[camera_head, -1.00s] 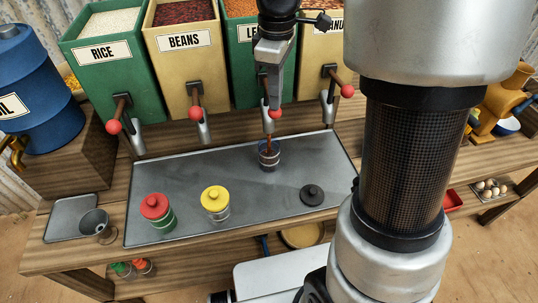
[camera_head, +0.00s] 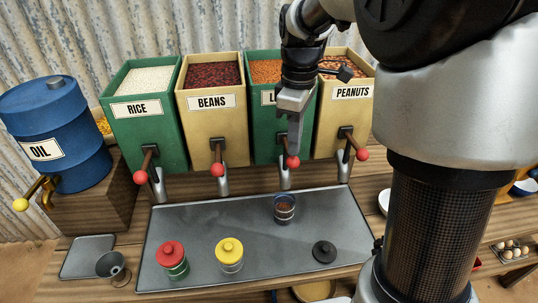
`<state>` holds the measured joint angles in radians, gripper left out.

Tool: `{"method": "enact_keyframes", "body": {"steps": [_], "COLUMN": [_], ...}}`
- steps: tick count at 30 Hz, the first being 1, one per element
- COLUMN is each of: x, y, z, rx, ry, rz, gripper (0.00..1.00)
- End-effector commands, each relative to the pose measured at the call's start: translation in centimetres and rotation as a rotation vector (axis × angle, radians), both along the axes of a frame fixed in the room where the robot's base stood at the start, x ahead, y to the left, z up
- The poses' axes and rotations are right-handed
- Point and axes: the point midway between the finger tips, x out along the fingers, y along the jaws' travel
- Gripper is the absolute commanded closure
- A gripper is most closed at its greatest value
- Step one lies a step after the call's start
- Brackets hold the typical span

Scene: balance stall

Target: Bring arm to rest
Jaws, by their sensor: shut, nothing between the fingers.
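My gripper (camera_head: 294,150) is shut and empty. It points down in front of the green lentils bin (camera_head: 265,130), whose label it partly hides. Its tip is close to that bin's red-knobbed lever (camera_head: 292,162); I cannot tell whether they touch. Below that bin's spout (camera_head: 285,178), an open jar (camera_head: 285,208) with brownish-red contents stands upright on the grey metal tray (camera_head: 195,228). My arm (camera_head: 440,110) fills the right side of the view.
A red-lidded jar (camera_head: 172,260), a yellow-lidded jar (camera_head: 229,254) and a loose black lid (camera_head: 324,251) are on the tray. Rice (camera_head: 140,118), beans (camera_head: 211,120) and peanuts (camera_head: 345,110) bins stand along the back. A blue oil drum (camera_head: 55,130) and a funnel (camera_head: 112,267) are at left.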

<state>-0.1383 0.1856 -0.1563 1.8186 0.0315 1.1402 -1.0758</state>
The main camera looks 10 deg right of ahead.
Motion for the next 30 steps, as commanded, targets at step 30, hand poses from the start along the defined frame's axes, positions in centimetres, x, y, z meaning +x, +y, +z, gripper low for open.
{"method": "enact_keyframes", "body": {"steps": [30], "x": [-18.4], "y": [0.0], "z": [7.6], "rx": [0.257], "ry": [-0.446], "rz": [-1.026], "gripper": [1.00]}}
